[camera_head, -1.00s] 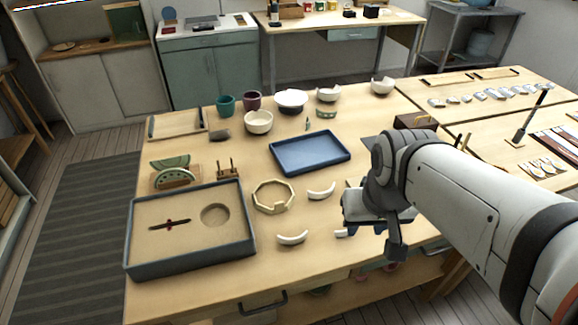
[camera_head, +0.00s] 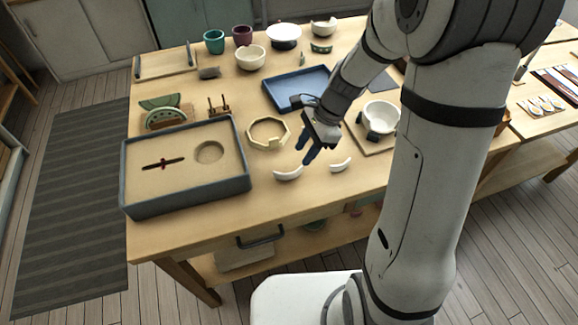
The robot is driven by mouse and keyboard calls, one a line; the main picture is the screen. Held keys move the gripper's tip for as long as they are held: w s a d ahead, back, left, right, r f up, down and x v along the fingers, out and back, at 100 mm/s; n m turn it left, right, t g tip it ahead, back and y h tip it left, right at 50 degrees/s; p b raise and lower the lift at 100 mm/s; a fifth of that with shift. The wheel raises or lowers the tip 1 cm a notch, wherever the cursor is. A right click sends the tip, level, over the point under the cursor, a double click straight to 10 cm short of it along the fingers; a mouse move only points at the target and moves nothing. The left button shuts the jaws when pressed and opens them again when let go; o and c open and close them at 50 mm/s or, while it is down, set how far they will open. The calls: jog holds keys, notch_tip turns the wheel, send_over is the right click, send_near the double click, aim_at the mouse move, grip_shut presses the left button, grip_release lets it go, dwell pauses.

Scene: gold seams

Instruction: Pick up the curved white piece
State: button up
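Two curved white pieces lie on the wooden table near its front edge: one (camera_head: 288,174) left of and in front of my gripper, another (camera_head: 341,164) to its right. My gripper (camera_head: 303,155) points down over the table between the octagonal ring and these pieces. Its dark blue fingers look apart, with nothing clearly seen between them. A third curved white piece, visible earlier near this spot, is hidden, apparently behind the gripper. I cannot tell whether the fingers touch anything.
A sand tray (camera_head: 128,193) stands at the left, beside the octagonal ring (camera_head: 250,139). A blue tray (camera_head: 283,102) lies behind my gripper. A white bowl (camera_head: 383,117) in a holder stands right of it. Cups and bowls line the back. The front table strip is clear.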

aim_at(288, 174)
jog(key=x, duration=0.7)
jog(key=shift+s+a+f, duration=0.15)
jog(key=shift+s+a, duration=0.25)
jog(key=shift+a, duration=0.05)
jog(key=shift+c, duration=0.6)
grip_shut()
